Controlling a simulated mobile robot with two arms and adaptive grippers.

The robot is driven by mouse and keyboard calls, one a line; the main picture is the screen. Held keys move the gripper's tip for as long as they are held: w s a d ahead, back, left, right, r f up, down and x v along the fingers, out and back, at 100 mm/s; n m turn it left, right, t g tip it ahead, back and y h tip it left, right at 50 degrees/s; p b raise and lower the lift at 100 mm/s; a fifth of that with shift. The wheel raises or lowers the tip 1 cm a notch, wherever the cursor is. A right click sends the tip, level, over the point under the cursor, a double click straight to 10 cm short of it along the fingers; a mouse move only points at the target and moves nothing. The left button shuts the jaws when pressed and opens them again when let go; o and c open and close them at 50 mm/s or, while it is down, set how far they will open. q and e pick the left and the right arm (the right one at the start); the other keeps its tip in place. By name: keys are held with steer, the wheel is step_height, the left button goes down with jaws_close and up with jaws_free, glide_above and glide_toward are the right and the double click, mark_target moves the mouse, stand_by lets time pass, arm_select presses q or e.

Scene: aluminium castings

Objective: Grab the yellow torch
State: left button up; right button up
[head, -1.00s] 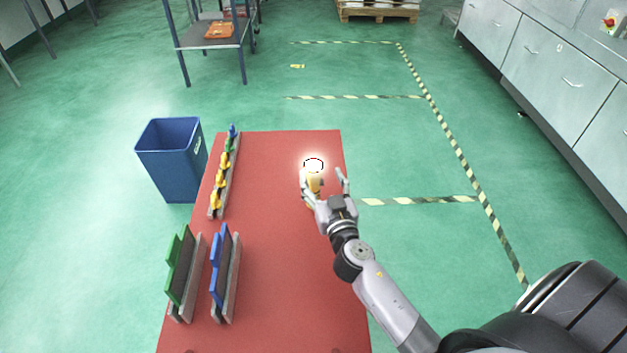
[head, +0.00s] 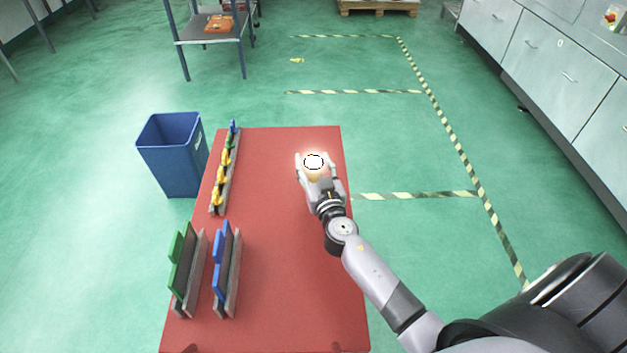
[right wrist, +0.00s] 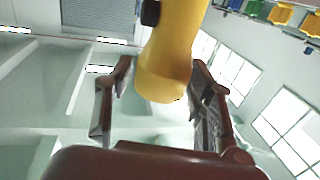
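The yellow torch (head: 313,176) stands near the far right part of the red table (head: 283,260), its lit top glowing white. My right gripper (head: 314,161) reaches it from the near side, with one finger to the left and one to the right of it. In the right wrist view the torch's yellow body (right wrist: 168,65) lies between the two spread fingers (right wrist: 160,85). A gap shows between the left finger and the torch; the right finger is closer, and I cannot tell whether it touches. My left gripper is not in view.
A rack of yellow, green and blue clamps (head: 225,171) lies along the table's left edge. Green (head: 181,262) and blue (head: 221,258) panels in grey holders stand nearer. A blue bin (head: 172,155) is beside the table. The table's middle is clear.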

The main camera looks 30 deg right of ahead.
jaws_close()
stand_by(0.4)
steer(key=shift+r, duration=0.1)
